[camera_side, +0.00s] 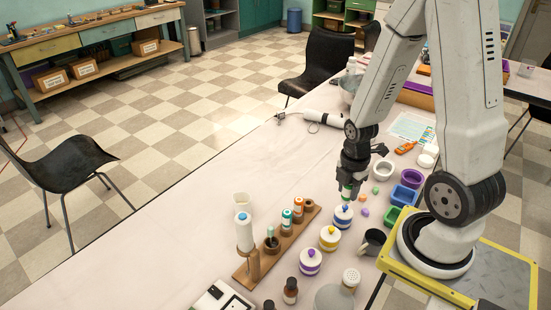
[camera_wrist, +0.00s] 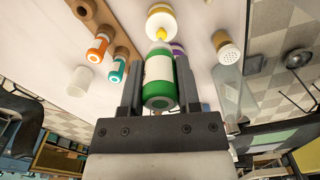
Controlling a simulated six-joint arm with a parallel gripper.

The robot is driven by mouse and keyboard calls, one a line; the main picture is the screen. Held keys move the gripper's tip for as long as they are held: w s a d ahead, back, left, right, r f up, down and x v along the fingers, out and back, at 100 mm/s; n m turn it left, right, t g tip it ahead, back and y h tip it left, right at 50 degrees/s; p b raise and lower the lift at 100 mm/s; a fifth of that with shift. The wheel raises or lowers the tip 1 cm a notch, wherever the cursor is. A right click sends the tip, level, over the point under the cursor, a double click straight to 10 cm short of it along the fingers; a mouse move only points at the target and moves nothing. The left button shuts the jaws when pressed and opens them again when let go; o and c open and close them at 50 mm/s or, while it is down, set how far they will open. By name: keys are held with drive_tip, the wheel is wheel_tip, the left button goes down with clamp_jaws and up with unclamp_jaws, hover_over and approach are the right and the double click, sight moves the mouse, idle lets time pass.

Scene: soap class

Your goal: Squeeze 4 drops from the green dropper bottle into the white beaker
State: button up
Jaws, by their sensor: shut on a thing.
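My gripper (camera_side: 349,184) is shut on the green dropper bottle (camera_side: 347,193), above the blue-trimmed white jar in the side view. In the wrist view the bottle (camera_wrist: 160,88) is between the two fingers, its green end toward the camera and its white label beyond. Its tip is hidden in both views. A white cup-like vessel, which looks like the white beaker (camera_side: 241,199), stands left of the wooden rack in the side view, well apart from my gripper. It appears as a pale cup (camera_wrist: 79,81) at left in the wrist view. No falling drop is visible.
Blue (camera_side: 343,217), yellow (camera_side: 330,238) and purple (camera_side: 310,262) trimmed jars stand near my gripper. The left tabletop is clear.

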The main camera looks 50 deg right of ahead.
idle(0.4)
drive_tip(key=shift+r, duration=2)
drive_tip(key=shift+w, duration=0.15)
drive_tip(key=shift+w, duration=0.25)
drive_tip(key=w+a+f+n, duration=0.2)
drive_tip(key=w+a, duration=0.1)
drive_tip(key=w, duration=0.6)
drive_tip(key=w+a+f+n, duration=0.2)
drive_tip(key=w+a, duration=0.1)
drive_tip(key=w, duration=0.6)
drive_tip(key=w+a+f+n, duration=0.2)
drive_tip(key=w+a+f, duration=0.1)
drive_tip(key=w, duration=0.6)
drive_tip(key=shift+w, duration=0.35)
drive_tip(key=shift+a+f, duration=0.1)
drive_tip(key=shift+f, duration=0.05)
drive_tip(key=shift+f, duration=0.65)
